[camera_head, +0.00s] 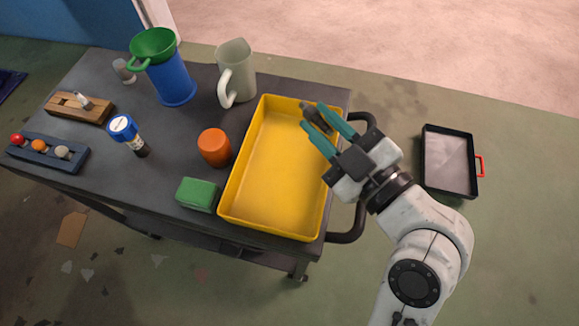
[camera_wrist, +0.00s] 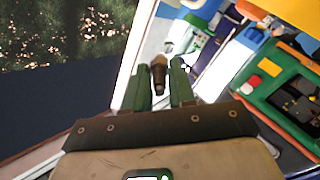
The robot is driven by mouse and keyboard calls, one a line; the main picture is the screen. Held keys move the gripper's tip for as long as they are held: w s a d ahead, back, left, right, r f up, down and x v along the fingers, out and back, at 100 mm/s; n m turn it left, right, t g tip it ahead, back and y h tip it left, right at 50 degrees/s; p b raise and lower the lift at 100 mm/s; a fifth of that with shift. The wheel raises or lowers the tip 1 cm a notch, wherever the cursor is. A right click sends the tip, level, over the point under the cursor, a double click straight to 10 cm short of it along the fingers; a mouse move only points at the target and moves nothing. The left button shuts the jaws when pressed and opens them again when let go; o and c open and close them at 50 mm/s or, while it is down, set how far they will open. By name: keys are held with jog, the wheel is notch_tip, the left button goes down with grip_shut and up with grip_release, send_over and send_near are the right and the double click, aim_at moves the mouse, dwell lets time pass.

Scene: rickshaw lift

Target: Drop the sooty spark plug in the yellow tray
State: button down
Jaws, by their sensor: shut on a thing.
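My gripper (camera_head: 314,117) is shut on a dark, sooty spark plug (camera_head: 308,111), which sticks out between its teal fingertips. In the wrist view the spark plug (camera_wrist: 158,76) shows dark brown between the two green fingers of my gripper (camera_wrist: 160,68). The yellow tray (camera_head: 227,205) lies on the dark table and looks empty where its floor shows. The spark plug appears over the tray's far right corner in the head view; its exact height above the tray is hard to tell. My gripper covers part of the tray's right rim.
A black tray (camera_head: 432,184) lies beyond the table at right.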

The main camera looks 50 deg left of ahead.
jog(key=s+f+b, duration=0.1)
jog(key=s+a+f+g+b, duration=0.1)
jog(key=f, duration=0.1)
jog(key=s+f+n+g+b, duration=0.1)
jog(key=f, duration=0.1)
jog(key=shift+a, duration=0.15)
dwell(0.4)
jog(key=c, duration=0.9)
grip_release()
jog(key=shift+o, duration=0.2)
jog(key=d+b, duration=0.1)
jog(key=d, duration=1)
jog(key=shift+s, duration=0.15)
